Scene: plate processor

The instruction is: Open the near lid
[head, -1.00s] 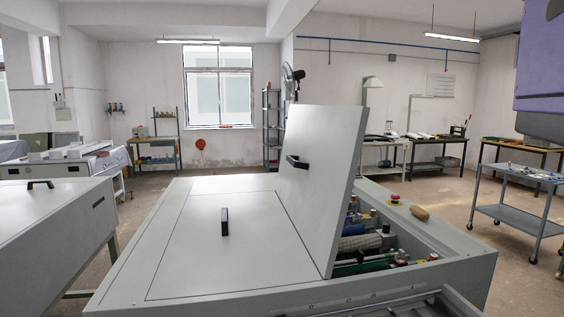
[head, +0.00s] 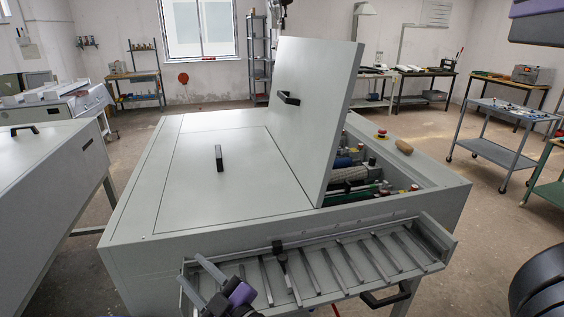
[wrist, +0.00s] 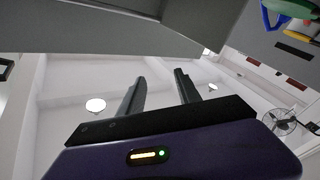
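A grey machine has two lid panels on top. The left panel (head: 190,190) lies shut and flat, with an upright black handle (head: 219,158) on it. The right panel (head: 318,110) stands raised and tilted, with a black handle (head: 288,98) on its face; rollers show in the bay (head: 362,180) beside it. I cannot tell which panel is the near lid. My gripper (head: 189,267) is low at the machine's front left, apart from both handles. In the wrist view its two fingers (wrist: 158,82) are spread with nothing between them.
A slatted grey tray (head: 448,246) projects from the machine's front, beside my gripper, with a black handle (head: 385,298) below its edge. Another grey machine (head: 60,170) stands at the left. A trolley (head: 500,155) stands at the right. Open floor lies between.

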